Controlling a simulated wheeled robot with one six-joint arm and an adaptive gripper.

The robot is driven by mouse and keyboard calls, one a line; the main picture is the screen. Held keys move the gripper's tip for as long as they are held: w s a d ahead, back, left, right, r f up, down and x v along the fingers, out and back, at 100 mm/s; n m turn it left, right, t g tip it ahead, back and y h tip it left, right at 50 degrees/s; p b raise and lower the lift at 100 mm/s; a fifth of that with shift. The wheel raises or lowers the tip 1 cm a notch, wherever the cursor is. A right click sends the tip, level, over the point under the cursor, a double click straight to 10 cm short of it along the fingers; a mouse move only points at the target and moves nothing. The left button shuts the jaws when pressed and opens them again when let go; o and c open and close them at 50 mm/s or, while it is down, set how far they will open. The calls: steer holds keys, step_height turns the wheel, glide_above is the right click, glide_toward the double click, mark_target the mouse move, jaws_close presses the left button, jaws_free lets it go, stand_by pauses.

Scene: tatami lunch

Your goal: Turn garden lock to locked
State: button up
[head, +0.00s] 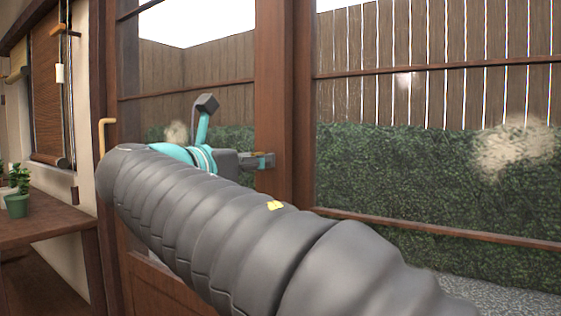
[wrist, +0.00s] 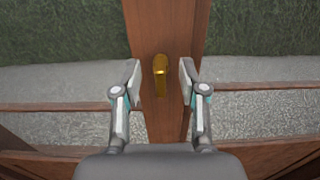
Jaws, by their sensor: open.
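The garden lock (wrist: 160,77) is a gold-coloured thumb-turn on a brown wooden door post (wrist: 170,22). In the wrist view it sits between my two fingertips, with its lever pointing down. My gripper (wrist: 160,75) is open, with one finger on each side of the lock and a visible gap to it on both sides. In the head view my gripper (head: 266,160) is up against the post between the glass panels, and the lock is hidden there. I cannot tell exactly how deep the fingers reach around the lock.
A gold door handle (head: 104,135) is on the left frame. A wooden counter (head: 45,222) with a green potted plant (head: 17,204) stands at the left. Beyond the glass are a hedge (head: 400,170) and a wooden fence (head: 430,50).

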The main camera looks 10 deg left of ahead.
steer(key=shift+w+d, duration=0.3)
steer(key=shift+w, duration=0.3)
jaws_close()
